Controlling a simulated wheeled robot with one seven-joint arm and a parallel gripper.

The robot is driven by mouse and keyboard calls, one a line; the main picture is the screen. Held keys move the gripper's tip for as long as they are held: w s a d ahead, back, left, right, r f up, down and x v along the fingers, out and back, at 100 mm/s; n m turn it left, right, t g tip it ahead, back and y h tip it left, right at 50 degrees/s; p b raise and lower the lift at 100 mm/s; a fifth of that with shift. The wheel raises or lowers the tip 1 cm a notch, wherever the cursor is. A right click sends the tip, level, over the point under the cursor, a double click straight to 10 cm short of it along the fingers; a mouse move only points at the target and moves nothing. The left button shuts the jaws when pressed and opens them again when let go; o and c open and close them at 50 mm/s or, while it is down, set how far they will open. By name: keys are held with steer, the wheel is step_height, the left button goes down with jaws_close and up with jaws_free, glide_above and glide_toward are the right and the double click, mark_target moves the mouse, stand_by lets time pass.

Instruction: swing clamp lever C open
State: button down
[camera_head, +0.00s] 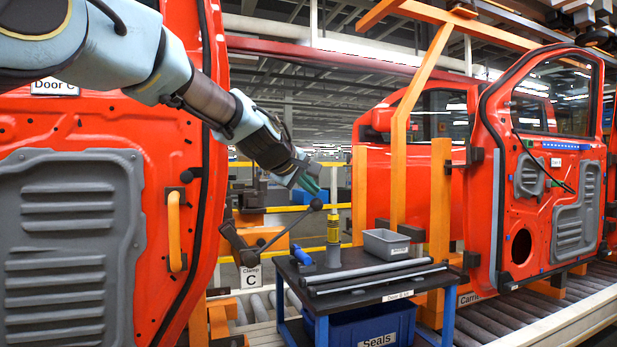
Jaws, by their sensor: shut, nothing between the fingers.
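Clamp lever C (290,230) is a thin dark rod with a black ball knob (316,204) at its upper right end. The rod slants down left to a dark clamp body (240,246) beside the edge of the near red door (150,130). My gripper (314,188) comes down from the upper left, with green-tinted fingertips. It is shut and empty, just above the knob in the picture. I cannot tell whether it touches the knob.
A dark cart top (350,290) holds a grey bin (386,244), grey tubes, a yellow-topped item (333,228) and a blue item (301,255). A blue "Seals" bin (375,328) sits below. An orange handle (174,232) projects from the near door. Another red door (545,170) stands right.

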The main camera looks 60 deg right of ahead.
steer(key=s+d+f, duration=0.3)
steer(key=d+f, duration=0.1)
steer(key=f, duration=0.3)
steer(key=shift+b, duration=0.4)
steer(key=shift+d+r, duration=0.1)
steer(key=s+a+r, duration=0.1)
steer(key=r, duration=0.5)
steer(key=s+a+r, duration=0.2)
steer(key=r, duration=0.4)
steer(key=shift+s+a+p, duration=0.2)
steer(key=shift+a+p, duration=0.05)
steer(key=shift+p, duration=0.15)
